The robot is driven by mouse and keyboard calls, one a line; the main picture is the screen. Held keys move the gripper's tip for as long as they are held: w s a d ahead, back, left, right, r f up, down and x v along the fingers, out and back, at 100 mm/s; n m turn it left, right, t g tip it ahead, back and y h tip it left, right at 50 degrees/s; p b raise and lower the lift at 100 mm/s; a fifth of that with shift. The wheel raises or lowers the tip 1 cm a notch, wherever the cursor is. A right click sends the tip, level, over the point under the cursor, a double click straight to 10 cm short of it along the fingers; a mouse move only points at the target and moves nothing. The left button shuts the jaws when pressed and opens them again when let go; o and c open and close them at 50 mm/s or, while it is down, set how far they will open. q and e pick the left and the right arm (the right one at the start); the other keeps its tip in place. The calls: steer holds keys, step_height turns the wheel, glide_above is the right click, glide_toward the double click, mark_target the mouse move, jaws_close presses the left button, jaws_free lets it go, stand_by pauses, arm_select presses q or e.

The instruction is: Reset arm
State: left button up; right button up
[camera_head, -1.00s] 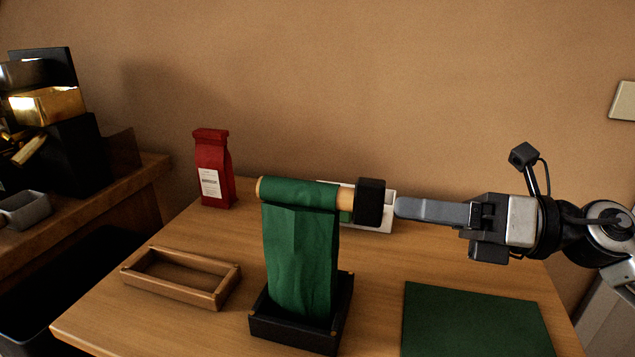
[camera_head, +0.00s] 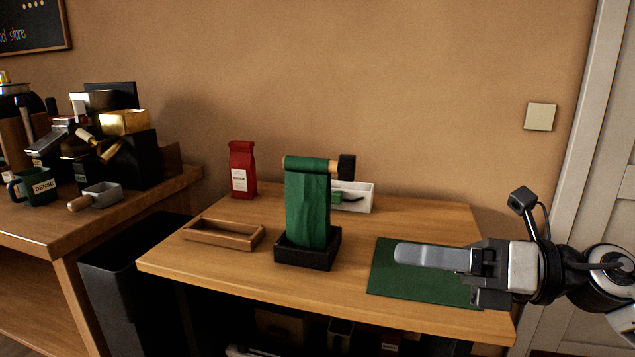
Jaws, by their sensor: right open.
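My right gripper (camera_head: 432,258) comes in from the right edge, with its fingers pointing left. It appears in front of the green mat (camera_head: 390,277) on the wooden table and holds nothing that I can see. The fingers overlap in this side view, so the gap between them is hidden. My left gripper is not in view. A green bag (camera_head: 308,212) stands upright in a black tray (camera_head: 306,256), with its top wrapped over a wooden roller that has a black end knob (camera_head: 346,167). The gripper is apart from the bag and the knob.
A red bag (camera_head: 242,169) stands at the table's back left, near an empty wooden tray (camera_head: 222,235). A white box (camera_head: 360,197) sits behind the green bag. Left are a black bin (camera_head: 120,265) and a counter (camera_head: 110,205) with a coffee machine and a green mug (camera_head: 36,187).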

step_height(320, 180, down, 13)
steer(key=w+d+m+t+h+p, duration=0.15)
steer(key=m+t+h+p, duration=0.65)
steer(key=m, duration=2.2)
arm_select(q)
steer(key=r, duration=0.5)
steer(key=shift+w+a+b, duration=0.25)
steer(key=shift+b, duration=0.05)
arm_select(e)
steer(key=s+f+m+g+h, duration=0.2)
steer(key=s+f+m+h, duration=0.4)
steer(key=s+f+m, duration=0.5)
step_height(320, 180, down, 5)
steer(key=shift+s+d+r+m, duration=0.1)
steer(key=shift+s+d+m, duration=0.3)
steer(key=shift+s, duration=0.8)
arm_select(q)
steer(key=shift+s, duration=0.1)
